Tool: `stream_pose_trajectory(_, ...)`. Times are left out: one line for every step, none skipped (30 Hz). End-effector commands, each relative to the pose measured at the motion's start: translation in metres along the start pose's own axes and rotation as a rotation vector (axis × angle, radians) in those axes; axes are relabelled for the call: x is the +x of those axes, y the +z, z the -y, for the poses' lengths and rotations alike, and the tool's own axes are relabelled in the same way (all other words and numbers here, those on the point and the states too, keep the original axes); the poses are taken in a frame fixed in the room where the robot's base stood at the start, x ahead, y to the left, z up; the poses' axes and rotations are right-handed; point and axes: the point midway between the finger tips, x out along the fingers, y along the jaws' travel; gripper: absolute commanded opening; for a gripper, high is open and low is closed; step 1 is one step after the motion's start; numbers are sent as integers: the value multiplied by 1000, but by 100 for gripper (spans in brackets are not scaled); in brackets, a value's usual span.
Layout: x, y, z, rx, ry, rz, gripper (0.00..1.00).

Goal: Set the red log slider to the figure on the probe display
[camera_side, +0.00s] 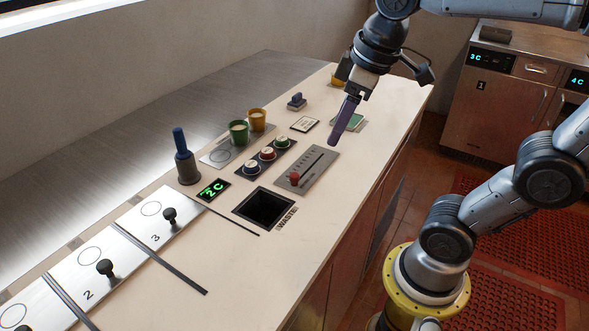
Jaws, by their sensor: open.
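The red log slider (294,177) is a red knob at the near, lower-left end of the slot in a grey plate (322,157) with tick marks. The figures on its scale are too small to read. The probe display (213,190) is a small black panel showing "2C" in green, left of the waste opening. A dark probe with a blue handle (182,150) stands upright in a holder behind the display. My gripper (340,134) is open above the far end of the slider plate, apart from the red knob. Its fingers look purple and point downward.
A square waste opening (263,208) lies beside the slider plate. Coloured buttons (267,154), a green cup (239,133) and an orange cup (257,120) stand behind it. Numbered lids with black knobs (169,215) are at left. The counter's front right is clear.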

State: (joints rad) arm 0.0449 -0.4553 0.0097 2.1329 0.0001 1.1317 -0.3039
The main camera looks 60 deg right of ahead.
Motion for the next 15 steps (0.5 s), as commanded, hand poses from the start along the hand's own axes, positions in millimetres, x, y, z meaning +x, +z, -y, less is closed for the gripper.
stream_pose_trajectory(4, -15, -8, -13, -8, 38, 60)
stream_pose_trajectory(6, -23, -13, -21, -13, 59, 60)
stream_pose_trajectory(10, -33, -19, -32, -21, 87, 60)
stream_pose_trajectory(13, -41, -24, -38, -27, 107, 60)
stream_pose_trajectory(18, -48, -28, -43, -34, 128, 60)
stream_pose_trajectory(24, -58, -35, -46, -42, 152, 60)
stream_pose_trajectory(30, -63, -40, -47, -49, 172, 60)
stream_pose_trajectory(35, -69, -44, -48, -55, 189, 60)
stream_pose_trajectory(43, -75, -50, -45, -62, 210, 60)
stream_pose_trajectory(49, -79, -54, -40, -67, 224, 60)
stream_pose_trajectory(55, -82, -57, -34, -72, 238, 60)
stream_pose_trajectory(62, -86, -61, -27, -77, 253, 60)
stream_pose_trajectory(67, -87, -64, -23, -81, 263, 60)
stream_pose_trajectory(72, -88, -66, -19, -84, 272, 60)
stream_pose_trajectory(77, -88, -67, -14, -89, 285, 60)
